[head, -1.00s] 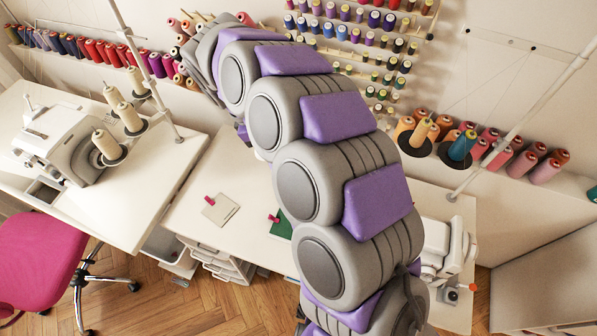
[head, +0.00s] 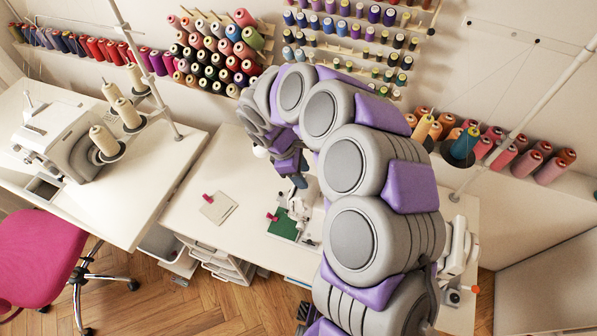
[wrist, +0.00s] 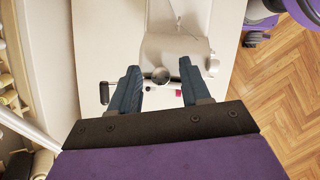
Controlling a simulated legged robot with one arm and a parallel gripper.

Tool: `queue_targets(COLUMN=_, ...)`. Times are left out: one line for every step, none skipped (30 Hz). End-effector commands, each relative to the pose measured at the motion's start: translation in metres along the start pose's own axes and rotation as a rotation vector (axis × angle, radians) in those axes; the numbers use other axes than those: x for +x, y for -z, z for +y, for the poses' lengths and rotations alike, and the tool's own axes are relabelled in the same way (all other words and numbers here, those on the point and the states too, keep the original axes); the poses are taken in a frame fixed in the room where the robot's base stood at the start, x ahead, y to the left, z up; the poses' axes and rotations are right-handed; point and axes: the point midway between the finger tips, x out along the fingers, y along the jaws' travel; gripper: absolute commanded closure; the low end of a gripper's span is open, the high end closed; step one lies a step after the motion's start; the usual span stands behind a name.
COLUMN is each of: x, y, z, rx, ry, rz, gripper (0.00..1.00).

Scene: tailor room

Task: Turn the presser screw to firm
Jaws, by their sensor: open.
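A white sewing machine (head: 314,207) stands on the middle table, partly hidden behind my arm in the head view. The wrist view shows a white machine (wrist: 185,50) from above. A round grey knob (wrist: 161,75) on it appears between my fingertips in the picture; I cannot tell for sure that it is the presser screw. No dial marking is readable. My gripper (wrist: 158,82) is open, with two dark blue fingers spread and nothing between them. In the head view my gripper (head: 299,181) hangs above the machine, apparently not touching it.
Green cloth (head: 283,226) with a pink item lies beside the machine. A beige pad (head: 218,207) lies to the left. Another sewing machine (head: 68,140) stands on the left table, and a white machine (head: 458,250) at right. Thread racks line the wall.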

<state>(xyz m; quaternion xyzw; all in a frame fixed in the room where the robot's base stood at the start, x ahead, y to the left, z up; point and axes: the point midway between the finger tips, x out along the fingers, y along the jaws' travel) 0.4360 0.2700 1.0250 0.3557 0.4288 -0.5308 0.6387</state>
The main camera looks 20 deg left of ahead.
Motion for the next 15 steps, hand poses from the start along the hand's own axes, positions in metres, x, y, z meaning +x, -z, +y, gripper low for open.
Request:
queue_targets(x=0.0, y=0.0004, z=0.0002, rx=0.0, ry=0.0, rz=-0.001, gripper=0.53)
queue_targets(x=-0.0001, y=0.0011, z=0.0004, rx=0.0, ry=0.0, rz=-0.002, gripper=0.53)
queue_targets(x=-0.0002, y=0.0025, z=0.0007, rx=0.0, ry=0.001, rz=-0.004, gripper=0.53)
queue_targets(x=-0.0002, y=0.0038, z=0.001, rx=0.0, ry=0.001, rz=-0.006, gripper=0.53)
queue_targets(x=-0.0002, y=0.0051, z=0.0013, rx=0.0, ry=0.001, rz=-0.008, gripper=0.53)
queue_targets(x=-0.0004, y=0.0069, z=0.0019, rx=0.0, ry=0.001, rz=-0.01, gripper=0.55)
queue_targets(x=-0.0005, y=0.0077, z=0.0021, rx=0.0, ry=0.001, rz=-0.011, gripper=0.58)
queue_targets(x=-0.0007, y=0.0081, z=0.0022, rx=0.0, ry=0.001, rz=-0.011, gripper=0.61)
queue_targets(x=-0.0008, y=0.0089, z=0.0023, rx=0.0, ry=0.001, rz=-0.012, gripper=0.64)
queue_targets(x=-0.0009, y=0.0094, z=0.0024, rx=0.0, ry=0.001, rz=-0.012, gripper=0.67)
queue_targets(x=-0.0011, y=0.0098, z=0.0024, rx=0.0, ry=0.001, rz=-0.012, gripper=0.7)
queue_targets(x=-0.001, y=0.0097, z=0.0023, rx=0.0, ry=0.001, rz=-0.012, gripper=0.74)
queue_targets(x=-0.001, y=0.0093, z=0.0022, rx=0.0, ry=0.001, rz=-0.012, gripper=0.77)
queue_targets(x=-0.0009, y=0.0086, z=0.0021, rx=0.0, ry=0.001, rz=-0.011, gripper=0.8)
queue_targets(x=-0.0008, y=0.0081, z=0.002, rx=0.0, ry=0.001, rz=-0.01, gripper=0.84)
